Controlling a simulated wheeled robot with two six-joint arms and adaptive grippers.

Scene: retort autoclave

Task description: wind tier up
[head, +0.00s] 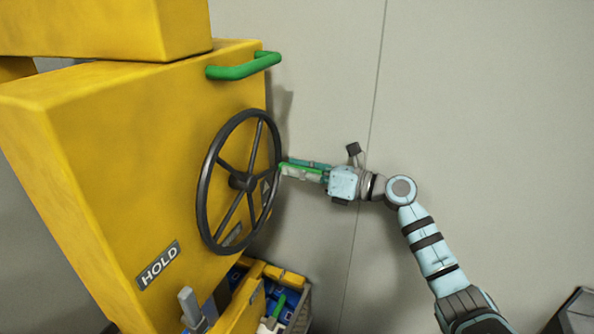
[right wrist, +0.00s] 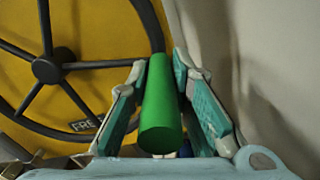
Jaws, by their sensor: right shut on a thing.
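A black spoked handwheel (head: 206,205) stands on the side of a yellow machine (head: 130,150). Its rim and hub also show in the right wrist view (right wrist: 47,69). A green cylindrical handle (right wrist: 160,112) sticks out from the wheel's right rim. My right gripper (head: 298,168) is at that rim, with its teal-padded fingers on either side of the handle, shut on it. The handle is mostly hidden by the gripper in the head view. My left gripper is not in view.
A "HOLD" label (head: 159,265) is on the yellow machine. A green bar handle (head: 243,67) sticks out at its top edge. Below the wheel is a yellow-edged bin (head: 290,277) with blue things in it.

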